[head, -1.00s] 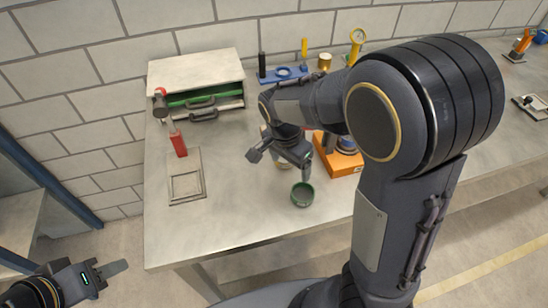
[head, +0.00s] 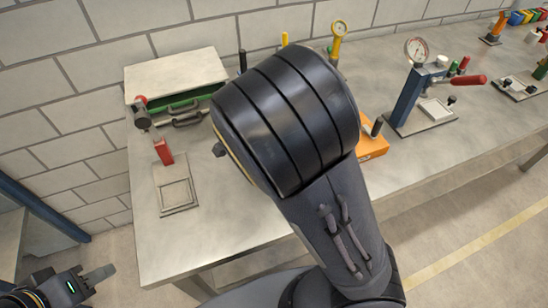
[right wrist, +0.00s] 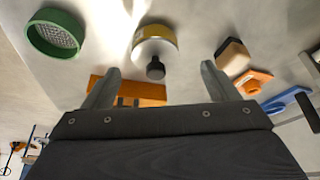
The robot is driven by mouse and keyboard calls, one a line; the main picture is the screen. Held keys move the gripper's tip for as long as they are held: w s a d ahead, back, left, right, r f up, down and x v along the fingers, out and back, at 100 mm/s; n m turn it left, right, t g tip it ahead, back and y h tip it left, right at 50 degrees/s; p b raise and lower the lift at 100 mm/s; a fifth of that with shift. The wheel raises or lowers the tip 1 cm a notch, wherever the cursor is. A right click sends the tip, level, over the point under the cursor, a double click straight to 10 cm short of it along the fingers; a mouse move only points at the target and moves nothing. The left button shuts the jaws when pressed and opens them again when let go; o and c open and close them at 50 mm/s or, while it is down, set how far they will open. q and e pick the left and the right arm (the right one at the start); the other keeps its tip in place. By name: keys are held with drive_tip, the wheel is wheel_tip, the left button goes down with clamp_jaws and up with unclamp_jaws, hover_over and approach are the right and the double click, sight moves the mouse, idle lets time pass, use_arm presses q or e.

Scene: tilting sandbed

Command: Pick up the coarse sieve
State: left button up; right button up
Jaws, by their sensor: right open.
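A round green sieve (right wrist: 57,35) with grey mesh inside its rim lies on the table at the upper left of the right wrist view. I cannot tell for sure whether it is the coarse one. My right gripper (right wrist: 160,83) is open, with nothing held between its spread fingers; the sieve is apart from it, beyond and left of the left finger. In the head view my right arm hides the right gripper and the sieve.
A pale cylinder with a yellow band (right wrist: 155,45) and an orange block (right wrist: 140,92) are near the right fingers. A red-handled clamp stand with a gauge (head: 408,100) stands to the right. A tan box (head: 175,72) and a square frame plate (head: 175,195) are left.

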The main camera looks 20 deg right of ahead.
drive_tip(key=x, duration=0.5)
drive_tip(key=shift+s+a+f, duration=0.1)
drive_tip(key=shift+s+f, duration=0.2)
drive_tip(key=shift+f, duration=0.05)
drive_tip(key=c, duration=1.3)
drive_tip(key=shift+r, duration=0.1)
